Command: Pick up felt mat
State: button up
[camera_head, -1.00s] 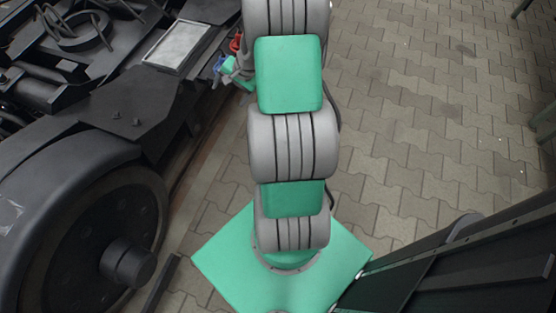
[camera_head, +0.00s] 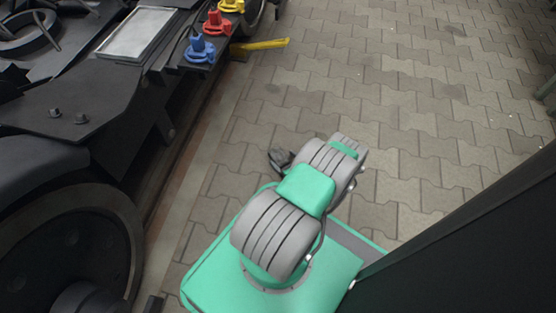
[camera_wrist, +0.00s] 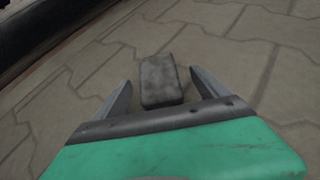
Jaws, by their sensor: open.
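A dark grey, speckled, block-like piece, which looks like the felt mat (camera_wrist: 159,82), is in the wrist view over the paving. It sits between the two fingers of my gripper (camera_wrist: 161,84), with a gap on each side. The fingers are apart and the gripper is open. I cannot tell how far below the fingertips the mat lies. In the head view my gripper (camera_head: 281,158) is low over the paving, partly hidden by my arm, and the mat cannot be made out there.
The black bogie with its wheel (camera_head: 75,240) fills the left. Blue (camera_head: 200,48), red (camera_head: 217,22) and yellow (camera_head: 232,5) parts stand on its edge; a yellow bar (camera_head: 262,45) sticks out. A grey tray (camera_head: 138,35) lies on it. Open paving (camera_head: 400,110) lies right.

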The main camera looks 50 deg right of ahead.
aim_at(280, 157)
jog(key=b+x, duration=0.1)
jog(key=x, duration=0.2)
jog(key=shift+w+a+f, duration=0.15)
jog(key=shift+w+f, duration=0.05)
jog(key=shift+w, duration=0.35)
jog(key=shift+c, duration=0.4)
